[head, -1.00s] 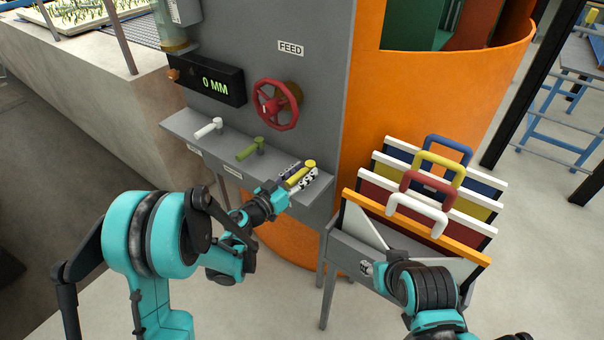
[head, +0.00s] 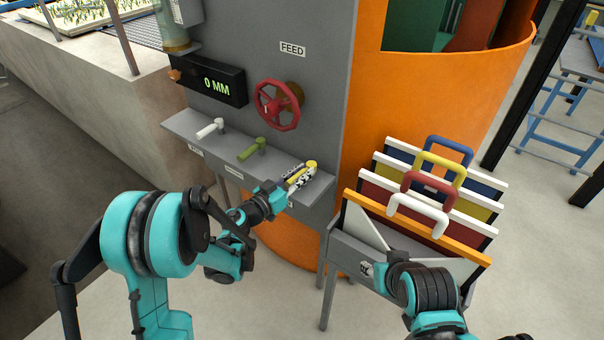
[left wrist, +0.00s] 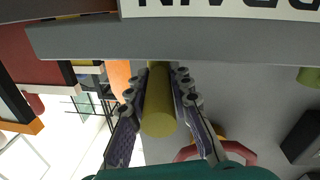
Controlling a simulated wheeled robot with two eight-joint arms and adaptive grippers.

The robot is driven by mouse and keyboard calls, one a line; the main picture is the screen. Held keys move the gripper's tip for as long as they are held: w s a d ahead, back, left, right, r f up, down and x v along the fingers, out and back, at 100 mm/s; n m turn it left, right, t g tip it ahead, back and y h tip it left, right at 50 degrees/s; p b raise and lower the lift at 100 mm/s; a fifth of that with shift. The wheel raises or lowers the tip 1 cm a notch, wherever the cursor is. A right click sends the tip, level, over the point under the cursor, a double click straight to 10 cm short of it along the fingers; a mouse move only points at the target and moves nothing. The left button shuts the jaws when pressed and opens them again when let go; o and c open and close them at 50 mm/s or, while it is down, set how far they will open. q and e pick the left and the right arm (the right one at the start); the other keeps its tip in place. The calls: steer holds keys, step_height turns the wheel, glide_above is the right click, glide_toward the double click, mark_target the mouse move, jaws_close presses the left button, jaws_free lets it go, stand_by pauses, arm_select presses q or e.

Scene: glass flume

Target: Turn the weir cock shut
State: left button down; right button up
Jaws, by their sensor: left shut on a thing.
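Three lever cocks stand along a grey shelf (head: 235,163): a white one (head: 209,128), a green one (head: 250,149) and a yellow one (head: 311,164). Small labels sit on the shelf's front edge, too small to read in the head view, so I cannot tell which cock is the weir's. My left gripper (head: 299,179) is shut on the yellow cock's handle, one finger on each side. The yellow handle also shows in the left wrist view (left wrist: 158,105), below a cut-off label (left wrist: 220,8). My right gripper (head: 367,269) is low by the rack, its fingers unclear.
A red handwheel (head: 289,117) under a FEED sign and a display (head: 212,83) reading 0 MM are on the grey panel above the shelf. A rack (head: 350,245) of boards with coloured handles stands to the right. An orange drum (head: 440,90) is behind it.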

arm_select(q)
steer(key=m+g+h, duration=0.1)
steer(key=w+m+g+h, duration=0.1)
steer(key=g, duration=0.1)
steer(key=m+g+h, duration=0.1)
steer(key=g, duration=0.1)
steer(key=shift+w+a+m+h, duration=0.2)
steer(key=shift+a+m+h, duration=0.2)
steer(key=shift+w+m+g+h, duration=0.25)
steer(key=shift+m+g+h, duration=0.15)
steer(key=shift+m+g, duration=0.65)
steer(key=shift+w+m+g+h, duration=0.2)
steer(key=shift+m+g+h, duration=0.35)
steer(key=shift+g, duration=0.8)
steer(key=c, duration=1.3)
jaws_free()
steer(key=shift+d, duration=0.1)
steer(key=shift+c, duration=0.2)
steer(key=shift+d+f, duration=0.1)
steer(key=shift+d, duration=0.1)
steer(key=shift+a, duration=0.35)
steer(key=a, duration=0.3)
steer(key=s+a, duration=0.1)
steer(key=a, duration=0.3)
steer(key=s+a, duration=0.1)
steer(key=a, duration=0.3)
steer(key=shift+a, duration=0.15)
